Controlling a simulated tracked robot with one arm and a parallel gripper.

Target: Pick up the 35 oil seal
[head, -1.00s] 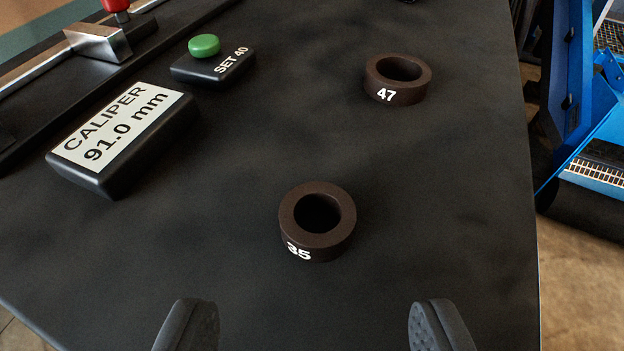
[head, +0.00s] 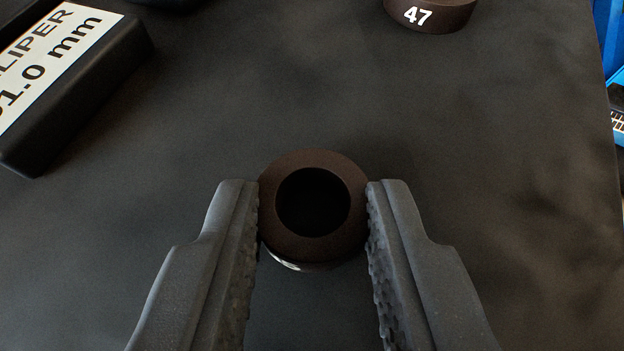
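The 35 oil seal (head: 313,236) is a dark brown ring with a round dark hole, low in the middle of the head view. My gripper (head: 313,205) has one ribbed grey finger on each side of it. Both fingertips appear to touch the ring's outer wall, so the gripper looks shut on it. The white number on the ring's near side is almost wholly hidden; only a sliver shows under the rim. I cannot tell whether the ring still rests on the black table top (head: 480,150).
The 47 oil seal (head: 440,14) stands farther back to the right, cut by the top edge. The caliper readout block (head: 75,90) is at the upper left. The table's right edge shows at the far right, with blue equipment beyond. The table around the gripper is clear.

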